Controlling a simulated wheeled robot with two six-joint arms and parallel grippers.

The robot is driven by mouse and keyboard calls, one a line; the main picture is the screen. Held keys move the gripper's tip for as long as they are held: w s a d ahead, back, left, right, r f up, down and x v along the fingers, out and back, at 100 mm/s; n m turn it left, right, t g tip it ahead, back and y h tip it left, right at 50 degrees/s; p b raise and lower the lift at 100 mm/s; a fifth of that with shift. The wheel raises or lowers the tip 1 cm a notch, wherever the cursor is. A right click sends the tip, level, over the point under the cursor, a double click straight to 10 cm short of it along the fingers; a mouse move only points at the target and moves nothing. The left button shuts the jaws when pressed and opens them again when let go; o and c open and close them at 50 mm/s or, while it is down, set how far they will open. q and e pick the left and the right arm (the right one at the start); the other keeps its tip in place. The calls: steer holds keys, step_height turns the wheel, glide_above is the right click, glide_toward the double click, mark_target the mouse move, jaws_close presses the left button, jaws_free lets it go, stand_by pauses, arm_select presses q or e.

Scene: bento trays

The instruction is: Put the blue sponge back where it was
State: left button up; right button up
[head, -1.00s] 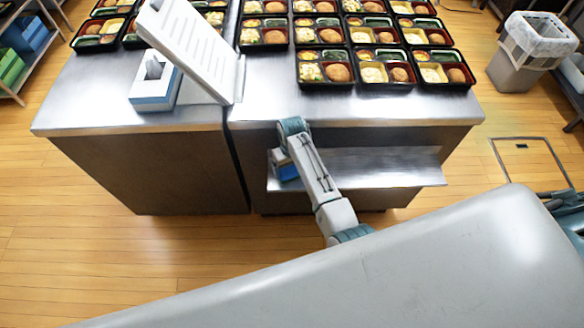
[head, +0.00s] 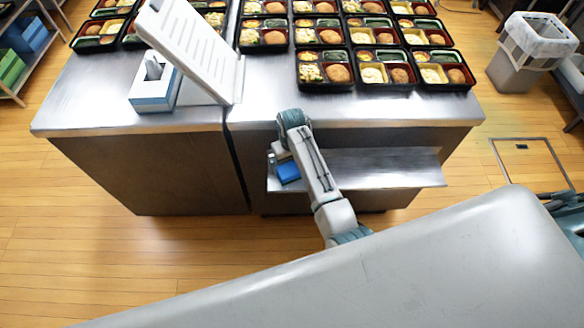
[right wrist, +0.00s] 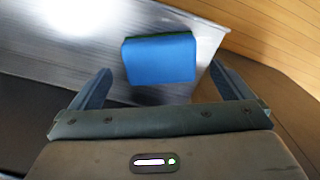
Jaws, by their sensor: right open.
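The blue sponge (head: 287,172) lies at the left end of the metal shelf (head: 390,168) that juts from the front of the counter. In the right wrist view the sponge (right wrist: 160,59) rests on the shelf surface just beyond my right gripper (right wrist: 158,84). The two fingers of that gripper are spread wide, one to each side of the sponge's near end, with nothing held. In the head view my right gripper (head: 274,157) is small and partly hidden by my arm, beside the sponge. My left gripper is not in view.
Several filled bento trays (head: 371,70) stand on the counter (head: 290,107) above the shelf. A white slanted panel (head: 190,45) and a tissue box (head: 155,92) stand at the left. A bin (head: 530,55) is at the right. The shelf's right part is clear.

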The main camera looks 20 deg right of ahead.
mark_target(292, 170)
step_height(292, 170, up, 7)
stand_by(0.3)
stand_by(0.4)
